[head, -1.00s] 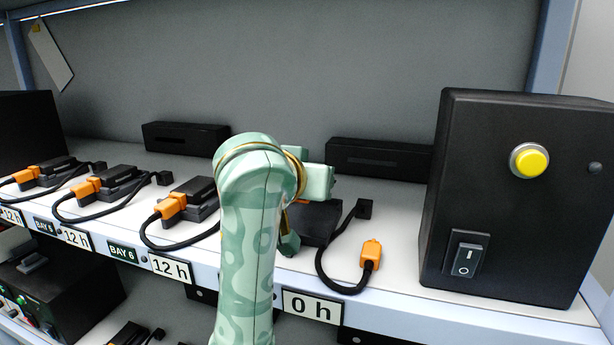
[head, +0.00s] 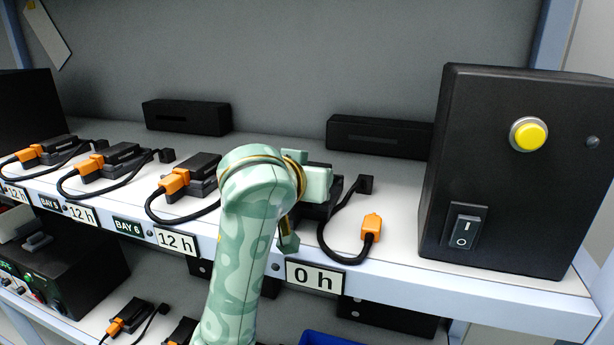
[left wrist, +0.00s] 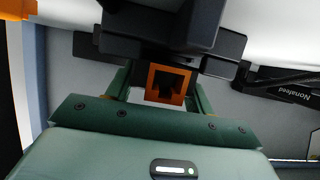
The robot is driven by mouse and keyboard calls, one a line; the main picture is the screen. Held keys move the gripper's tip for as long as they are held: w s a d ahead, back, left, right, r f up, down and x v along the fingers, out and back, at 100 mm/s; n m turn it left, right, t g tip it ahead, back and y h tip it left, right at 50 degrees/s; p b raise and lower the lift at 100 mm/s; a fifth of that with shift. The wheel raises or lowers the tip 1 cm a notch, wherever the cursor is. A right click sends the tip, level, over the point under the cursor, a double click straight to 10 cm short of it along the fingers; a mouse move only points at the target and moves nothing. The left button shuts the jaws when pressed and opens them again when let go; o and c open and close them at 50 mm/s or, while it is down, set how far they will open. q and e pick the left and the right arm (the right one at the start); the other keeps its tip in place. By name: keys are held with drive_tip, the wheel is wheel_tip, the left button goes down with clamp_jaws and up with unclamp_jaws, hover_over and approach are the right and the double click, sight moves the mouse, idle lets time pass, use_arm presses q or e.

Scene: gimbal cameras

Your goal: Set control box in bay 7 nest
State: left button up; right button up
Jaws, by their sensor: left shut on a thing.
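My left gripper (head: 303,205) is above the shelf at the bay marked "0 h", largely hidden by my own green arm. In the left wrist view its green fingers (left wrist: 160,90) are shut on the control box, a black box with an orange square socket (left wrist: 167,84) facing the camera. Behind the gripper in the head view, a black block (head: 322,210) shows at the nest's place. I cannot tell nest from box there, or whether the box touches the nest. A loose black cable with an orange plug (head: 371,228) lies right of it. My right gripper is not in view.
Several black units with orange plugs (head: 174,181) sit in the bays to the left. A black box with a yellow button (head: 528,134) and rocker switch stands close on the right. Two low black blocks (head: 187,117) lie at the back. A lower shelf holds more equipment.

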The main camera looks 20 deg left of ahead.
use_arm(q)
drive_tip(key=shift+f, duration=0.5)
drive_tip(key=o, duration=1.1)
drive_tip(key=shift+o, duration=0.2)
drive_tip(key=shift+w, duration=0.1)
